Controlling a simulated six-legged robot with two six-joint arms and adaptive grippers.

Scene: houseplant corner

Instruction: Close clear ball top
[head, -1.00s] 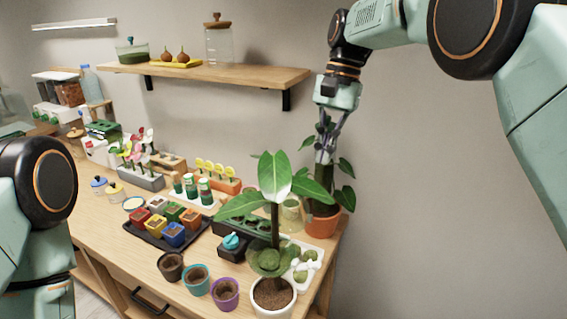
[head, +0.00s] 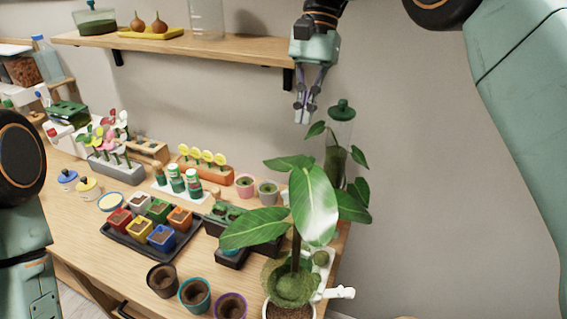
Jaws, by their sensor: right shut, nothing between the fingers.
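A mossy green ball with a clear, glassy outline (head: 292,284) is low in the head view, partly behind the stem and leaves of a big-leaved plant (head: 316,205). I cannot tell whether its top is open or shut. A tall clear vessel with a green knobbed lid (head: 342,109) stands behind that plant, its lower part hidden by leaves. My right gripper (head: 302,117) is shut and empty, pointing down in the air, to the left of the green lid and apart from it. My left gripper is out of view; only my left arm shows.
A wall shelf (head: 180,44) is close to the left of my right gripper. Small pots in a black tray (head: 125,240), seedling markers (head: 205,168) and bottles (head: 176,180) crowd the table. Cups (head: 195,295) line the front. The wall to the right is clear.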

